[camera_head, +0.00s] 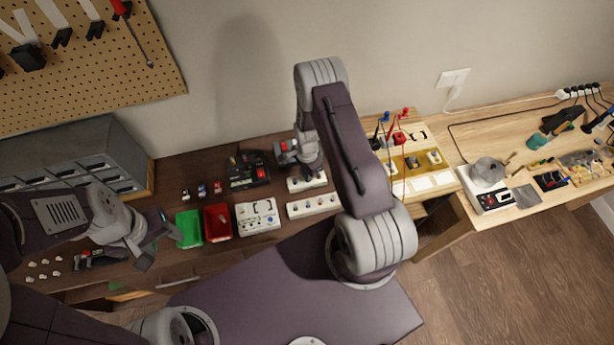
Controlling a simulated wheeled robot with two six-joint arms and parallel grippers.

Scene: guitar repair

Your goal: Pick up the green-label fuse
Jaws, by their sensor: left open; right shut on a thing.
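My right gripper (286,152) is above the back of the dark workbench, to the right of a black device. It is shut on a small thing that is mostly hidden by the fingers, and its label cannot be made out. Three small pieces with coloured parts (202,190) stand in a row behind the bins. I cannot make out a green label on any of them. My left gripper (158,243) is open and empty, low over the bench just left of the green bin (190,243).
A red bin (217,237), a white panel (258,216) and a white strip with knobs (313,205) lie on the bench. A black device (248,170) stands behind them. Grey drawers (85,150) are at left. Small white pieces (43,270) lie at the far left.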

